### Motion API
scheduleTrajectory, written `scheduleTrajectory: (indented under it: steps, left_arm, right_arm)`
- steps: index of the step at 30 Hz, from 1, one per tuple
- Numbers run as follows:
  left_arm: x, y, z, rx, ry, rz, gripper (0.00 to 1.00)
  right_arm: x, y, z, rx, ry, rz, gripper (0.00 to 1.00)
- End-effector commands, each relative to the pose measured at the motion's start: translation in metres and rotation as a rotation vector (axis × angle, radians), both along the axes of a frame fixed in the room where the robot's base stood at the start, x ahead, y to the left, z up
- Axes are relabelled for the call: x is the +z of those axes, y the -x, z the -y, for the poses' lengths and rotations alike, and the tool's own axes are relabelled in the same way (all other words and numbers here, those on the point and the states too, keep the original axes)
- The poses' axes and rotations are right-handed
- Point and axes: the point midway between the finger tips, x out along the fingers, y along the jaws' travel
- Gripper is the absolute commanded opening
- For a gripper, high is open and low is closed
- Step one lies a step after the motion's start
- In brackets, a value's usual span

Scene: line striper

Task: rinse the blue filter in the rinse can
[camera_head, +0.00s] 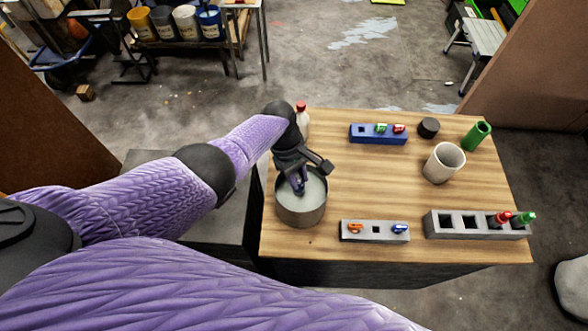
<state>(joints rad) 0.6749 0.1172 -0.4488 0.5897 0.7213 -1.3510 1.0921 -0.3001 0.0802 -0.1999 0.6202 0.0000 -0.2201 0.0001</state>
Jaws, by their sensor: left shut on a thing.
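The rinse can (301,212) is a round grey metal can at the left front of the wooden table, with pale liquid inside. My left gripper (299,186) reaches down into its mouth. It is shut on a small dark blue piece, which I take to be the blue filter (299,188); it is mostly hidden by the fingers, and I cannot tell how deep it sits. The blue rack (378,139) at the back holds a green piece (381,128) and a red piece (399,129), with an empty left slot. My right gripper is not in view.
A grey block (375,238) in front holds an orange and a blue piece around an empty slot. Another grey rack (460,231) holds red and green bottles. A white cup (443,163), black cap (428,127), green cylinder (477,136) and red-capped bottle (302,117) stand around. The table middle is clear.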

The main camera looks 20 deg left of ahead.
Motion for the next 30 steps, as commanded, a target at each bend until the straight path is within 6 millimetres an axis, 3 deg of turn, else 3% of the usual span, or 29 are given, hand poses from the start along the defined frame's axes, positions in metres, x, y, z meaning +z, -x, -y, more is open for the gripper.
scheduleTrajectory:
  steps: [14, 30]
  left_arm:
    - [0.005, -0.002, 0.005, 0.001, 0.000, 0.000, 0.00]
    - [0.096, -0.002, 0.005, 0.001, 0.000, 0.000, 0.00]
  right_arm:
    - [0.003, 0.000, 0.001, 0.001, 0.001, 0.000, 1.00]
    - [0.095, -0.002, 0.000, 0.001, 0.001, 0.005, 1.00]
